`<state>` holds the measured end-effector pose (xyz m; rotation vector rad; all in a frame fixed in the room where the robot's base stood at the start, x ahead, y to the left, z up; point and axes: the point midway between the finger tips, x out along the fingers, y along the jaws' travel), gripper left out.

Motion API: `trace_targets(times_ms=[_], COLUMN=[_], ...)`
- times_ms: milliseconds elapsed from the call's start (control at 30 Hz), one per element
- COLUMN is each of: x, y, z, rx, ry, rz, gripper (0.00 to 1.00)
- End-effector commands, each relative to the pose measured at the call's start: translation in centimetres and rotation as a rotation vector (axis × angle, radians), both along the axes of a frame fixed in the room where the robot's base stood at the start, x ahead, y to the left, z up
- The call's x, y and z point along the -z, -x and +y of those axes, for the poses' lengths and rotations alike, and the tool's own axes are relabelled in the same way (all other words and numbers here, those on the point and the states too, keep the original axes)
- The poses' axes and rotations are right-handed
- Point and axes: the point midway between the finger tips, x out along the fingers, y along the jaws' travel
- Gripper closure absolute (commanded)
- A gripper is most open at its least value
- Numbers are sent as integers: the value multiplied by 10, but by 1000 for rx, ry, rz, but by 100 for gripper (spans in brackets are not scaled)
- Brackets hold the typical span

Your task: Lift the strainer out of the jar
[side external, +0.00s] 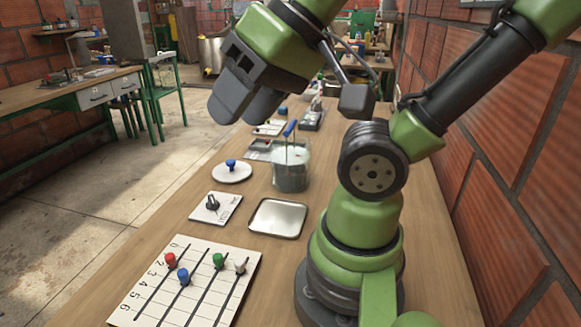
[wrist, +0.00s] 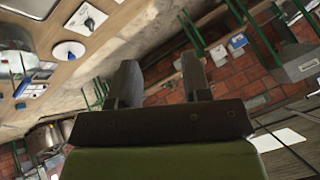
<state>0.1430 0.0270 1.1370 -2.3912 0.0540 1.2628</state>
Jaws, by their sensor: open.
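The clear glass jar (side external: 305,173) stands on the wooden bench left of my arm's base. The strainer's blue handle (side external: 290,128) sticks up above the jar's rim, with thin rods running down into it. The lower part looks dark grey through the glass, and its shape is hard to make out. My gripper (side external: 246,105) is open and empty, raised in the air to the left of the jar and apart from it. In the wrist view my gripper (wrist: 160,75) has its two fingers spread with nothing between them.
A white lid (side external: 236,178) with a blue knob lies left of the jar. A metal tray (side external: 278,217), a dial card (side external: 222,209) and a numbered board (side external: 205,290) with coloured pegs lie nearer. Several items stand behind the jar. A brick wall (side external: 485,150) is at right.

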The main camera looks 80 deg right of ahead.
Motion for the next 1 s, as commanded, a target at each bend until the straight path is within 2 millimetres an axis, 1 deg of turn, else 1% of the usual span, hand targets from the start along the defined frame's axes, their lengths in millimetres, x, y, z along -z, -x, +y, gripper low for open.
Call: trace_targets(times_ms=[67,133,167,267,367,400,467,500,567,600,667,700,800,833,900,1000], x=[0,-1,-2,-2,0,3,8,13,22,28,39,47,64,68,76,82], y=[-1,-7,-10,-29,-52,-60,-70,-75,-79,-80,-79,-77,-68,-65,-60,-55], z=[-1,-7,-11,-34,-73,-92,-121,-141,-172,-193,-222,-241,-277,-286,-301,-312], rx=[9,42,68,200,385,467,583,661,776,849,954,1017,1143,1173,1225,1263], ry=[1,8,13,37,70,82,104,115,135,147,165,177,202,207,220,230], rz=[5,23,37,108,200,238,291,327,379,411,455,481,534,545,565,579], gripper=[55,55,55,55,55,55,55,55,55,55,55,55,55,55,55,55])
